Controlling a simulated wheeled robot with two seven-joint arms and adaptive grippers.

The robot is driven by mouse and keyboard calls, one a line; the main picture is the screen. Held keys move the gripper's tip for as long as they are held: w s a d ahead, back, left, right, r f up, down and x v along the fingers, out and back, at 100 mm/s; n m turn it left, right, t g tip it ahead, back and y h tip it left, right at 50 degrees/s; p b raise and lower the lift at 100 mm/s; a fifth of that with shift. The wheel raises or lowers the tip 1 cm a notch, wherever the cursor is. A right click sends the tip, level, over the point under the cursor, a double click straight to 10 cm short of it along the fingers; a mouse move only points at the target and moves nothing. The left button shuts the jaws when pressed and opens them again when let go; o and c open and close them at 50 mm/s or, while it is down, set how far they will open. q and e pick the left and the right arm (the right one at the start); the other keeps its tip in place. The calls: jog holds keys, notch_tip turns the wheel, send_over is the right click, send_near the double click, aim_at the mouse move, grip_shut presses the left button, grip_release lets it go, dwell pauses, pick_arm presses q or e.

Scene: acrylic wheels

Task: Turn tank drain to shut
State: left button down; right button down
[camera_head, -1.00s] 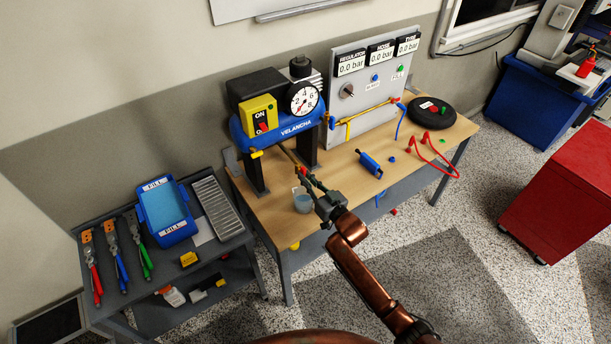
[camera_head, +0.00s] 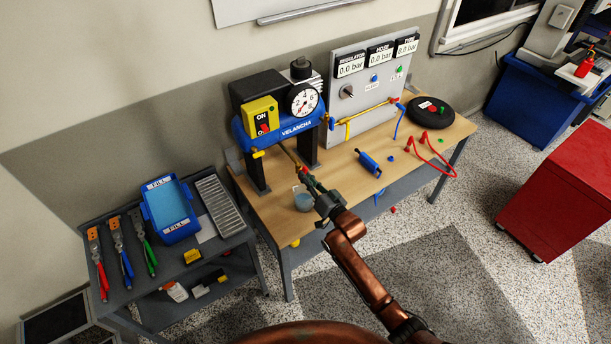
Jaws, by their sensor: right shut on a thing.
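The blue air tank (camera_head: 295,128) of the compressor stands on dark legs at the back of the wooden bench. A thin brass-coloured drain pipe (camera_head: 289,154) slopes down from under the tank toward the front. My right gripper (camera_head: 307,178) is at the lower end of this pipe, shut on the small drain handle there. Its fingers hide most of the handle, so its exact angle cannot be told. A bit of red shows at the fingertips. A clear cup (camera_head: 303,199) with bluish contents stands just below and left of the gripper. My left gripper is out of view.
A gauge (camera_head: 304,100) and yellow switch box (camera_head: 261,117) sit above the tank. A grey panel (camera_head: 364,118) with 0.0 bar displays stands behind right. A blue tool (camera_head: 369,162), red hose (camera_head: 431,157) and black wheel (camera_head: 430,111) lie right. A tool cart (camera_head: 190,245) stands left.

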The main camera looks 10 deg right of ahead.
jog(key=shift+m+p, duration=0.9)
jog(key=shift+m, duration=1)
jog(key=shift+f+m+p, duration=0.1)
jog(key=shift+m+p, duration=0.8)
jog(key=shift+m, duration=1.4)
